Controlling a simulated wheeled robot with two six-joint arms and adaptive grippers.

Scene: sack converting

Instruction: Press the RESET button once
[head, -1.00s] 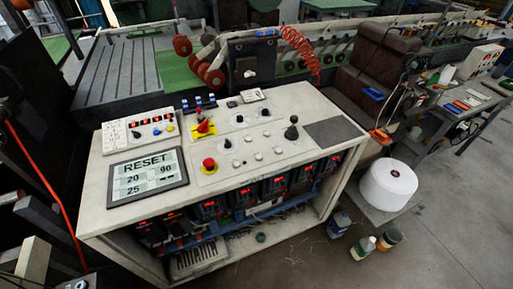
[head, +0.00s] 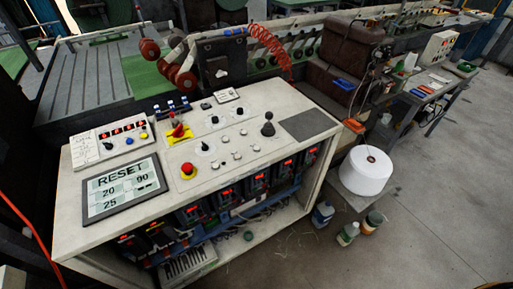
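The control desk (head: 230,187) stands in front of me with its top panel in full view. A framed display (head: 124,188) at its left front reads RESET, with the numbers 20, 90 and 25 below. Neither of my grippers shows in the head view.
A small box with red digits and knobs (head: 112,142) sits behind the display. A red-handled switch on yellow (head: 177,131) and a black joystick (head: 268,126) rise from the desk top. A white spool (head: 366,171) and bottles (head: 347,234) stand right of the desk. Floor at right is clear.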

